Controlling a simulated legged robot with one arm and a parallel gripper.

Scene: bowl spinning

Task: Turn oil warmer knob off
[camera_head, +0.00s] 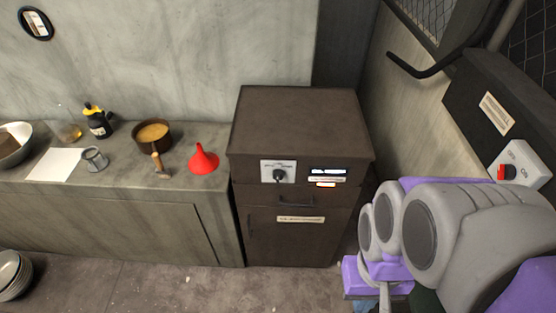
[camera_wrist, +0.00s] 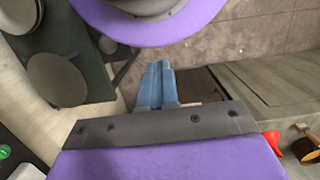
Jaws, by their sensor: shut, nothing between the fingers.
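The oil warmer looks to be the dark brown metal cabinet (camera_head: 300,115) in the middle of the head view. A small dark knob (camera_head: 279,176) sits on a pale plate on its front, left of a lit display (camera_head: 328,172). The knob's setting is too small to read. My gripper's blue fingers (camera_wrist: 156,88) are shut and empty in the wrist view. In the head view only a bit of blue at the gripper (camera_head: 364,306) shows, low and right of the cabinet, apart from the knob. The knob is not seen in the wrist view.
A counter (camera_head: 130,190) left of the cabinet holds a red funnel (camera_head: 203,159), a pot (camera_head: 152,134), a mug (camera_head: 95,159) and a bottle (camera_head: 97,121). A wall switch box (camera_head: 522,165) with a red knob is at right. Floor before the cabinet is clear.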

